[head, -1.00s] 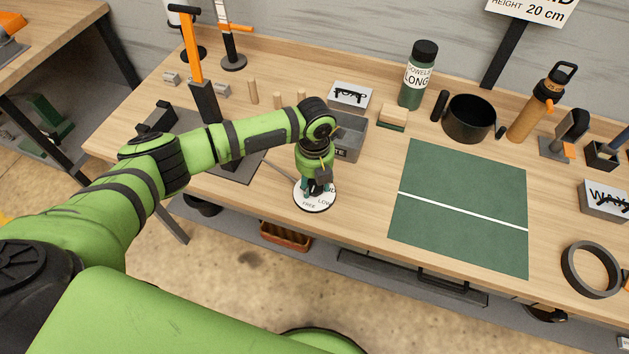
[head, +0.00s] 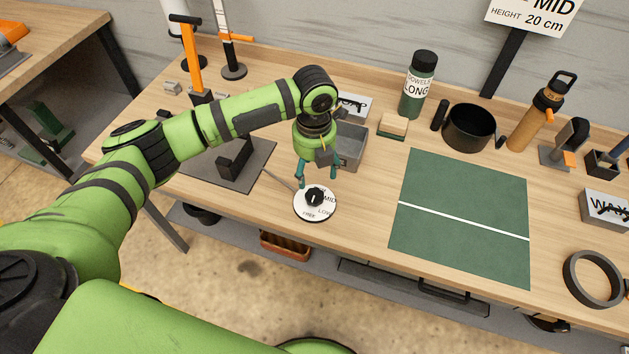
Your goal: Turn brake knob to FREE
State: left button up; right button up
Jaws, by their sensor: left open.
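The brake knob is a black knob (head: 315,195) on a round white dial (head: 302,210). The dial sits at the bench's front edge and shows the words FREE, LOW and MID. The knob's exact pointing direction is too small to tell for sure. My left gripper (head: 317,184) is open, with its teal fingers pointing down. It is raised just above and behind the knob and holds nothing. My right gripper is not in view.
A grey bin (head: 351,147) stands right behind my left gripper. A dark plate with a black bracket (head: 236,157) lies left of the dial. A green mat (head: 460,215) with a white line lies to the right. A black pot (head: 469,128) and a green bottle (head: 418,85) stand further back.

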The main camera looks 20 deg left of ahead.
pick_arm(q)
jog(key=shift+r, duration=1.7)
